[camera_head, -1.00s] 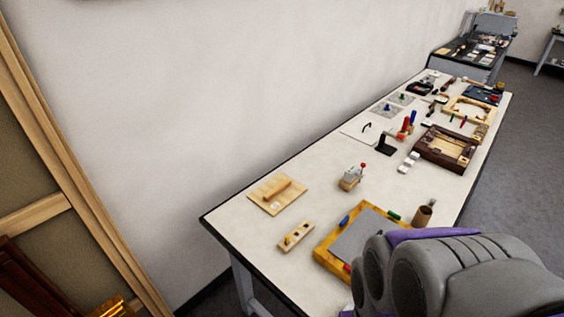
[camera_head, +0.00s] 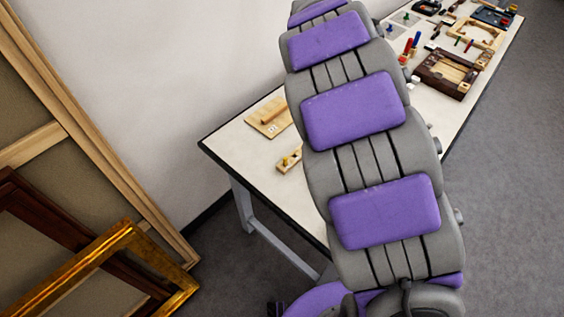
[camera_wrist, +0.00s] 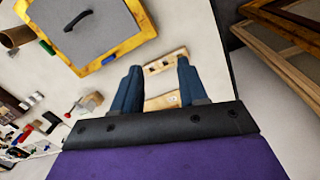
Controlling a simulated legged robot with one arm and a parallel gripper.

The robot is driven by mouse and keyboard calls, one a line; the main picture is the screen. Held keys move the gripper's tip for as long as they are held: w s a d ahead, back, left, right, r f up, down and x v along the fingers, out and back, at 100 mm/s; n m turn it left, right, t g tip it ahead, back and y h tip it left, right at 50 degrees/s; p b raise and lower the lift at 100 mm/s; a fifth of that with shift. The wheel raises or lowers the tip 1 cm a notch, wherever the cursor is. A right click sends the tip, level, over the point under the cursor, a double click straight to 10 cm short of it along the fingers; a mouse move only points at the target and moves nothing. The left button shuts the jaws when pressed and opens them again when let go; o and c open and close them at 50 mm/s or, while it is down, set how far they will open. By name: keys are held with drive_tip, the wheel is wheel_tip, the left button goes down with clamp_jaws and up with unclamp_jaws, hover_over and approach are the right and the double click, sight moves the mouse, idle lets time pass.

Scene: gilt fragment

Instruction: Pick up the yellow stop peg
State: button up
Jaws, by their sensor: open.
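The yellow stop peg (camera_head: 285,161) appears as a small yellow spot on a pale wooden block with holes (camera_head: 294,158), at the near left of the table in the head view. My arm hides part of that block. In the wrist view the block (camera_wrist: 164,63) lies beyond my fingertips, with dark holes along it; I cannot make out the peg there, and a finger covers the block's right end. My gripper (camera_wrist: 159,66) is open, its two blue fingers apart with nothing held between them.
A wooden board with a bar (camera_head: 270,116) lies beside the block. In the wrist view, a yellow-framed grey pad (camera_wrist: 148,24) with a blue piece (camera_wrist: 108,60) is at upper left. A brown cup (camera_wrist: 16,37) stands farther left. Picture frames (camera_head: 130,262) lean left of the table.

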drive_tip(key=w+a+f+n, duration=0.2)
drive_tip(key=w+f, duration=0.1)
drive_tip(key=w, duration=0.2)
drive_tip(key=n+b, duration=0.2)
hover_over(285, 158)
drive_tip(key=shift+y, duration=0.4)
drive_tip(key=f, duration=1.4)
drive_tip(key=shift+s+d, duration=0.1)
drive_tip(key=shift+d, duration=0.2)
drive_tip(key=shift+f, duration=0.4)
drive_tip(key=shift+a+f, duration=0.4)
drive_tip(key=shift+f, duration=0.2)
wheel_tip(285, 158, down, 4)
drive_tip(key=shift+d+f+b, duration=0.15)
drive_tip(key=shift+f+b, duration=0.1)
drive_tip(key=shift+b, duration=0.6)
clamp_jaws()
